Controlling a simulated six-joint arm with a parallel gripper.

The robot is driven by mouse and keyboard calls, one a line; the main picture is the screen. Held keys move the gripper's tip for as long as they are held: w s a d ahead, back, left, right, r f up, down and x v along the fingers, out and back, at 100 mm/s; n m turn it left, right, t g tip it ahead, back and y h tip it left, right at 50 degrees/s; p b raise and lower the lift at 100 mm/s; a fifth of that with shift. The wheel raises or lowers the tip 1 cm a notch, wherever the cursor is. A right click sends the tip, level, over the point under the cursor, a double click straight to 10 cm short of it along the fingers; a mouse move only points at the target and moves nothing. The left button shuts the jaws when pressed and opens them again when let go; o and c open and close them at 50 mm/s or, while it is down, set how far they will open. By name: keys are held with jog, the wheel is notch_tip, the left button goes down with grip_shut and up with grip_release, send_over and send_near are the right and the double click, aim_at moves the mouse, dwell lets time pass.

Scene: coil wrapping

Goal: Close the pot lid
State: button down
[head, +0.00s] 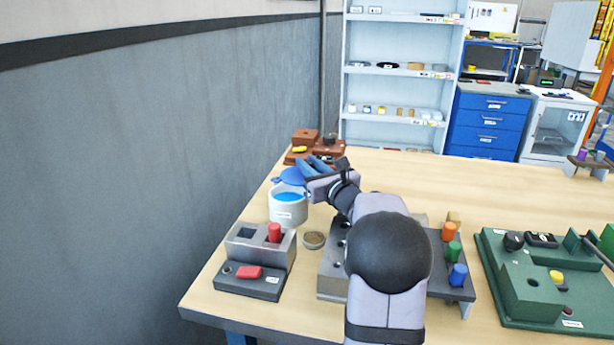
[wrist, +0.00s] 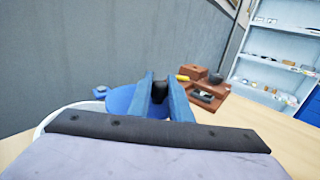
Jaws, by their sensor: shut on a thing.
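A white pot (head: 288,212) with a label on its front stands at the left of the table. Its top is open and shows blue inside. The round blue lid (head: 292,176) is above and behind the pot's far rim, apart from a seat on the opening. It also shows in the wrist view (wrist: 119,98). My gripper (head: 314,166) is shut on the lid's black knob (wrist: 160,88), with its blue fingers on both sides of it. Part of the lid is hidden by the fingers. A pale curved rim (wrist: 55,116), likely the pot's, shows at left in the wrist view.
A brown block fixture (head: 328,152) stands behind the lid. A grey block with a red peg (head: 274,233) and a small round dish (head: 313,240) are near the pot. Coloured pegs (head: 453,252) and a green fixture (head: 540,320) are right.

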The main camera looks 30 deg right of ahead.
jog(key=shift+s+a+f+m+g+h+b, duration=0.2)
jog(key=shift+s+m+h+b, duration=0.4)
jog(key=shift+b, duration=1.5)
jog(key=shift+s+a+f+m+g+h+b, duration=0.15)
jog(key=shift+m+h+b, duration=0.5)
jog(key=shift+b, duration=1.4)
jog(key=h+b, duration=0.1)
jog(key=b, duration=0.1)
jog(key=h+b, duration=0.1)
jog(key=b, duration=0.2)
jog(key=shift+s+a+m+g, duration=0.1)
jog(key=shift+s+m+g, duration=0.15)
jog(key=shift+s+m, duration=0.15)
jog(key=shift+s+r+h+b, duration=0.1)
jog(key=shift+h+b, duration=0.25)
jog(key=shift+b, duration=0.3)
jog(key=shift+s+a+r+m+h+b, duration=0.15)
jog(key=shift+r+m+h+b, duration=0.15)
jog(key=shift+b, duration=0.7)
jog(key=c, duration=1.6)
grip_release()
jog(key=shift+r, duration=0.1)
notch_tip(320, 180, up, 10)
jog(key=p, duration=0.8)
